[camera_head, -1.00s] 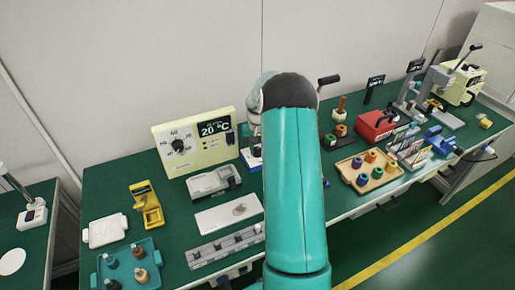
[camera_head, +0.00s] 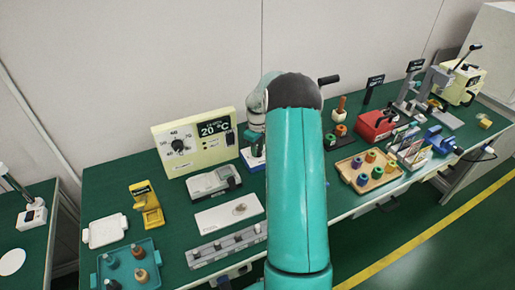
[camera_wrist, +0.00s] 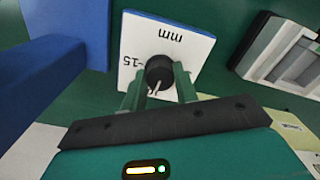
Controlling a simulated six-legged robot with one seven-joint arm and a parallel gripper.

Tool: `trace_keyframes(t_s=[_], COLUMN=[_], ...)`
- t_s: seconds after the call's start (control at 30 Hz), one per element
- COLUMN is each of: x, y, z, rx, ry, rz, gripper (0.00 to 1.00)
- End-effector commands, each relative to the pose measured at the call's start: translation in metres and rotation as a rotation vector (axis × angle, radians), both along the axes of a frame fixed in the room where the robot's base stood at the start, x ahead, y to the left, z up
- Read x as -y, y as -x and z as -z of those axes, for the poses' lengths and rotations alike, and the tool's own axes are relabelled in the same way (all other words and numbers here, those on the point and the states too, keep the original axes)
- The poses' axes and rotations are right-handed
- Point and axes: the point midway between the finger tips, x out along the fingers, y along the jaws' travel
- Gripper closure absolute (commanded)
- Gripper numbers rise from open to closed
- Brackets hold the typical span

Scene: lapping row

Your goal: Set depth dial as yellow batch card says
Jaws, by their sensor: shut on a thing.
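In the wrist view my gripper (camera_wrist: 158,88) is shut on the round black knob (camera_wrist: 160,70) of the depth dial. The dial has a white face plate (camera_wrist: 190,48) with a blue edge, marked "mm" and "15", upside down in this view. A small light pointer shows on the knob between my fingers; its exact reading is unclear. In the head view my teal arm hides the gripper and the knob. A rack of upright cards (camera_head: 410,152) stands at the right of the bench; I cannot make out a yellow batch card or its text.
A cream panel (camera_head: 208,156) with a dial and a "20 °C" display stands at the back left. A grey device (camera_head: 213,184), a yellow stand (camera_head: 147,207) and a teal tray (camera_head: 108,256) are in front. A blue block (camera_wrist: 55,75) is close left in the wrist view.

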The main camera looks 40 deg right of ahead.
Motion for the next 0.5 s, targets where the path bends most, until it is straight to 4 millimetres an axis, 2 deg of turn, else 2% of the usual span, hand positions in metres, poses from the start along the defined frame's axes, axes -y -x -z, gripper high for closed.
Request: trace_keyframes(t_s=[0.5], x=[0.0004], y=[-0.0006], z=[-0.0007], rx=[0.001], ry=[0.002], rz=[-0.099], gripper=[0.93])
